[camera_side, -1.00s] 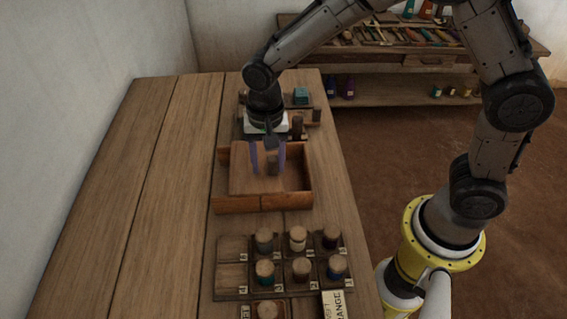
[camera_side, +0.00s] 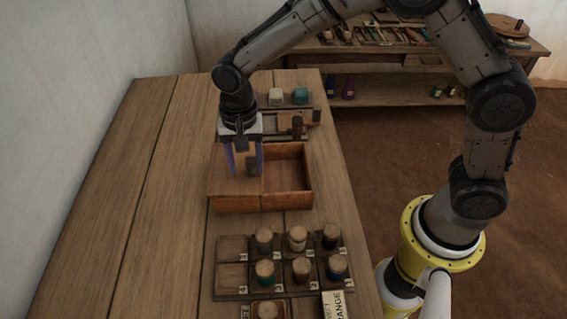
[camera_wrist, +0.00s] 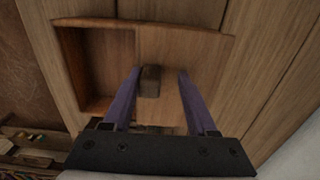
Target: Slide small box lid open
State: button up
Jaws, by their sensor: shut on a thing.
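The small wooden box (camera_side: 285,201) stands on the table, its right half open and looking empty. In the wrist view the lid (camera_wrist: 205,58) lies beside the dark box opening (camera_wrist: 98,62). A dark block handle (camera_wrist: 150,84) stands up from the lid. My gripper (camera_side: 246,170) points down with its purple fingers on either side of the handle and is shut on it. In the side view the fingers partly hide the lid.
A rack (camera_side: 217,283) with several corked jars stands in front of the box. Behind the box are a tray with a dark upright block (camera_side: 297,127) and a teal block (camera_side: 300,95). The table (camera_side: 150,190) is clear to the left.

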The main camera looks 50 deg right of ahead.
dwell(0.4)
jog(key=shift+s+d, duration=0.25)
jog(key=shift+o, duration=0.8)
jog(key=shift+r, duration=3.25)
